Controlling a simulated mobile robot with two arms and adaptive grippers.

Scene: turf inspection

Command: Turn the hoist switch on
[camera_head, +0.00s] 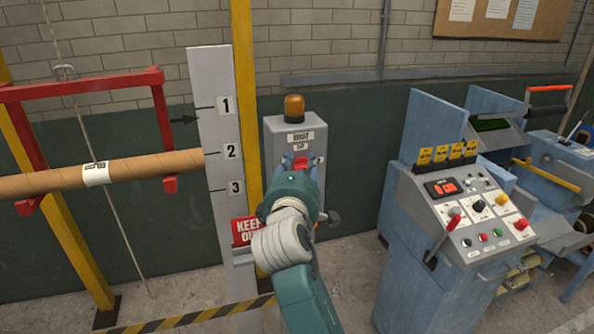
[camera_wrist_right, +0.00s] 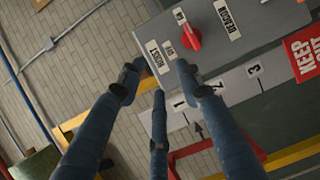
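The hoist switch is a red knob (camera_wrist_right: 188,34) on a grey control box (camera_wrist_right: 262,22), beside labels reading HOIST and UP. In the head view the box (camera_head: 279,135) stands against the wall, and the red knob (camera_head: 301,162) shows partly between my fingers. My right gripper (camera_head: 300,171) is in front of the box. In the right wrist view its fingers (camera_wrist_right: 159,76) are spread with nothing between them; the knob lies just beyond their tips. I cannot tell whether a finger touches the box. My left gripper is not in view.
An orange beacon (camera_head: 294,108) tops the box. A numbered board (camera_head: 211,85) and a red KEEP OUT sign (camera_head: 243,230) are to its left. A cardboard roll (camera_head: 140,168) hangs in a red frame (camera_head: 80,86). A control console (camera_head: 425,230) stands at right.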

